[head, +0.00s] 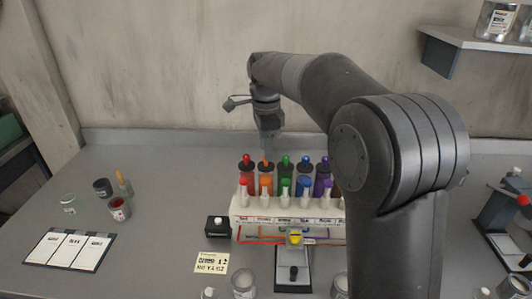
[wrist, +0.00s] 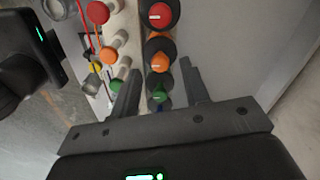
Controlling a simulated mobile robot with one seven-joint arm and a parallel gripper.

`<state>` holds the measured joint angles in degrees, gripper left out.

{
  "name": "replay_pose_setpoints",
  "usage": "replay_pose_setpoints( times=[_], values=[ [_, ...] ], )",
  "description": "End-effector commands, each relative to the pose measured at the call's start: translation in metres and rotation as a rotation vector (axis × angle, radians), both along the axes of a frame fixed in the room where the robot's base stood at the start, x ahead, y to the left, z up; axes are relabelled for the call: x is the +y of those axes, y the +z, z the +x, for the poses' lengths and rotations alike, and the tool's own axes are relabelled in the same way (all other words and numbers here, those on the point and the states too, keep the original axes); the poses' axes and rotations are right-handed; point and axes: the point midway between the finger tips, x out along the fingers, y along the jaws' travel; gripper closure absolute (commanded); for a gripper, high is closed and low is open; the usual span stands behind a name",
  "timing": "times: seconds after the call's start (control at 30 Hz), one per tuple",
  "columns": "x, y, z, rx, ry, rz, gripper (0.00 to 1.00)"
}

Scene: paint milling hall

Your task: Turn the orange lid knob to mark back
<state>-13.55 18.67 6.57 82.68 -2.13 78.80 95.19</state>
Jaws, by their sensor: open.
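The orange lid knob (head: 265,158) sits on a dark lid atop an orange jar in the back row of the rack. In the wrist view the orange lid knob (wrist: 159,62) carries a short pale line across its top; which mark it points to cannot be told. My gripper (head: 268,148) is over this jar, pointing down, its fingertips partly hidden in the head view. In the wrist view my open gripper (wrist: 158,66) has one finger on each side of the orange knob, with visible gaps. Contact or exact height cannot be told.
A red knob (head: 246,158) and a green knob (head: 286,158) flank it closely, with blue and purple ones further right. A front row of coloured-top vials stands in the white rack (head: 290,213). A black box (head: 218,227) stands left of the rack.

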Motion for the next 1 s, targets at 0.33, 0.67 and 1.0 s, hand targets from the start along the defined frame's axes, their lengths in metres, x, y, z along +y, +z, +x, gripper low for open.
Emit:
replay_pose_setpoints(
  times=[0.33, 0.67, 1.0],
  values=[
    [0.000, -0.024, 0.000, -0.001, 0.000, 0.000, 0.58],
    [0.000, -0.024, 0.000, -0.001, 0.000, 0.000, 0.69],
    [0.000, -0.024, 0.000, -0.001, 0.000, 0.000, 0.97]
  ],
)
